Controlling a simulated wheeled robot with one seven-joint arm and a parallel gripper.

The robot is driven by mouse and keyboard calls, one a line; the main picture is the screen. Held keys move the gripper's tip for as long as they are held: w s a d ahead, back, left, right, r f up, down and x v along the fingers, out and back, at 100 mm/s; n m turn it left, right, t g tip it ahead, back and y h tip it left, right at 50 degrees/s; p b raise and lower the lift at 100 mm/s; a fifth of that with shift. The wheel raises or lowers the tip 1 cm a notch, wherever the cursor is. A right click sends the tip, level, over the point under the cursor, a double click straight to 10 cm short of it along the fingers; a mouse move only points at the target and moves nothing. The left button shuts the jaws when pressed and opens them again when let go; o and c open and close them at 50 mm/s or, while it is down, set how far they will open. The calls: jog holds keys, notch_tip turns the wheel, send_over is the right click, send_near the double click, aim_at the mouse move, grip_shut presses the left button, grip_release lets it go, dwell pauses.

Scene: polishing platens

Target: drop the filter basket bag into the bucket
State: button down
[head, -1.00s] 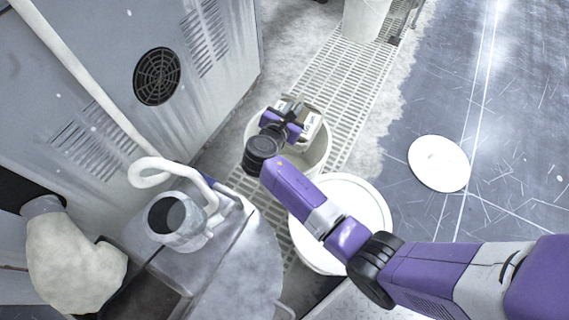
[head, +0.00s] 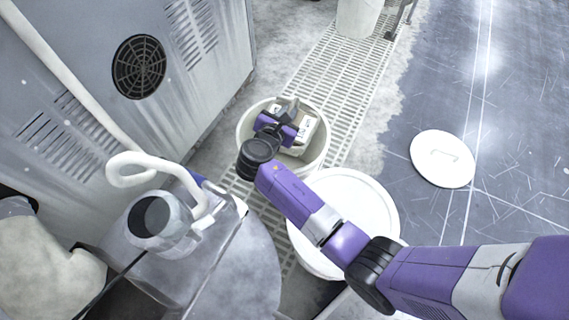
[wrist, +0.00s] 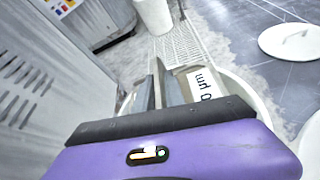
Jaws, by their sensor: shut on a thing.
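The filter basket bag (head: 307,128) is a pale piece with dark print on a white label. The label (wrist: 204,84) also shows in the wrist view, right of the fingers. My gripper (head: 289,110) is shut on the bag, over the mouth of the open white bucket (head: 318,163). The bag appears within the bucket's rim outline in the head view; its exact height against the rim is hard to tell. The bucket rim (wrist: 256,96) curves behind the bag in the wrist view. My gripper and wrist hide part of the bag and the bucket's near left side.
A lidded white bucket (head: 350,205) stands close in front, under my arm. A round white lid (head: 442,158) lies on the dark floor at right. A grey machine cabinet (head: 190,95) is at left, with a grey jug (head: 152,222) and pale hose nearer. Another bucket (head: 357,18) stands far back.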

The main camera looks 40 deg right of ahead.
jog(key=c, duration=1.3)
grip_release()
jog(key=p+v, duration=0.3)
jog(key=v, duration=0.3)
jog(key=shift+s+a+r, duration=0.1)
jog(key=shift+a+r, duration=0.1)
jog(key=shift+a, duration=0.05)
jog(key=shift+s+a+r, duration=0.15)
jog(key=shift+s+a, duration=0.15)
jog(key=shift+a, duration=0.25)
